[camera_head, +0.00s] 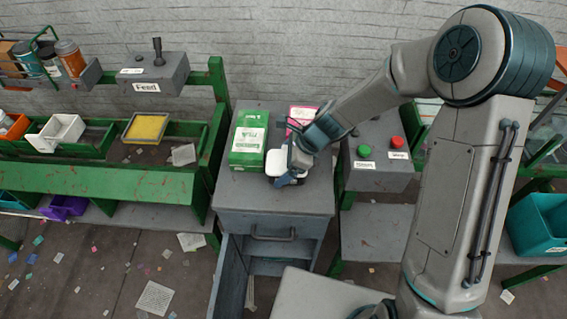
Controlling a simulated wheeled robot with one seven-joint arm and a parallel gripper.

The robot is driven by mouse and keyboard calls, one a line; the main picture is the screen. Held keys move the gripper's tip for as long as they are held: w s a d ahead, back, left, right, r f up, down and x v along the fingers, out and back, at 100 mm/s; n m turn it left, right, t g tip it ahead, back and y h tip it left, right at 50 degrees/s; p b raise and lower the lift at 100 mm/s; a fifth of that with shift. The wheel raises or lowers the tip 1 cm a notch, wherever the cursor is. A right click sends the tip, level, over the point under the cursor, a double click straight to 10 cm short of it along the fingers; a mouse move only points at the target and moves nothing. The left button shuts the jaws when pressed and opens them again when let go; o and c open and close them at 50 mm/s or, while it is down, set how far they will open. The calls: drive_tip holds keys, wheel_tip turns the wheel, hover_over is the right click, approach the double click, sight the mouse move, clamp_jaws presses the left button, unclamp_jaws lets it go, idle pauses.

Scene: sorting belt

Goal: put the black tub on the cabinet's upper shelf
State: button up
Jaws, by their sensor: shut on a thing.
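My gripper (288,181) is over the top of the grey cabinet (312,200). It is shut on a small white-topped thing (281,160), low at the cabinet top; whether it touches the surface I cannot tell. The sides of this thing are mostly hidden by the fingers, and I cannot make out a black tub for certain. The cabinet has a drawer with a handle, and below it an open compartment with a shelf (275,268) partly in view. The cabinet door (228,280) stands open at the left.
A green box (248,144) stands left of my gripper, close to it. A pink box (300,115) is behind. A control box (378,165) with green and red buttons is right of the cabinet. A green-framed belt (110,182) lies left. Paper scraps litter the floor.

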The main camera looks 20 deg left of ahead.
drive_tip(key=shift+f, duration=0.2)
drive_tip(key=o, duration=0.7)
drive_tip(key=shift+r, duration=0.1)
drive_tip(key=shift+r, duration=0.1)
drive_tip(key=shift+r, duration=0.2)
drive_tip(key=v, duration=1.1)
drive_tip(key=shift+d+r, duration=0.25)
drive_tip(key=shift+r, duration=0.05)
